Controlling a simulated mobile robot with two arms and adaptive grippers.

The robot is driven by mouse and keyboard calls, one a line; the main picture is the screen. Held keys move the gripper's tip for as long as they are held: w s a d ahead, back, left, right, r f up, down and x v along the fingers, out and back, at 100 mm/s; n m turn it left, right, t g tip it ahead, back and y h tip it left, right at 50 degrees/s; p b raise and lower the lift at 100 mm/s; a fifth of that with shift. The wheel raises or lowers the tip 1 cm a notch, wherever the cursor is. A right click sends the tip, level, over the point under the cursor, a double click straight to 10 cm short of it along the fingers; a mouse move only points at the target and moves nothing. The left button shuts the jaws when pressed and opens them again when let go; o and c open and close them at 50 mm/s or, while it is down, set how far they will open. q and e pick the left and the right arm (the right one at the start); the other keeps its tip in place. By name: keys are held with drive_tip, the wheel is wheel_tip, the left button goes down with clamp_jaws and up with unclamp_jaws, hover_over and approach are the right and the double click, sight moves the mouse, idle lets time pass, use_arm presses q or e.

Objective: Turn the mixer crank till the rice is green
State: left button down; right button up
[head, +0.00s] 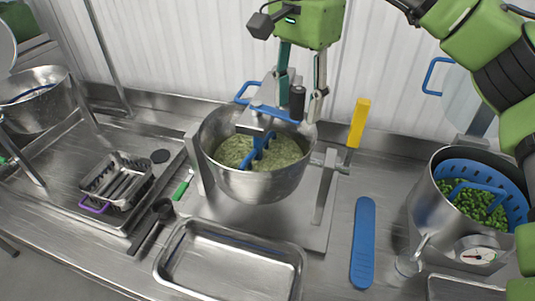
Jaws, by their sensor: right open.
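The mixer bowl (262,184) is a steel bowl in a stand at the middle of the bench. The rice (240,149) in it looks pale green, with a blue paddle (262,148) standing in it. Above the bowl runs a blue crank arm (268,111) with an upright black crank knob (297,101). My right gripper (301,104) comes down from above, its fingers apart on either side of the knob. I cannot tell whether either finger touches it. My left gripper is out of view.
An empty steel tray (232,264) lies in front of the mixer. A blue paddle-shaped tool (363,243) and a yellow-handled spatula (359,122) lie to its right. A wire basket (117,181) is at left.

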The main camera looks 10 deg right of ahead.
wheel_tip(320, 180, up, 9)
drive_tip(key=p, duration=0.8)
drive_tip(key=shift+f, duration=0.1)
drive_tip(key=shift+f, duration=0.1)
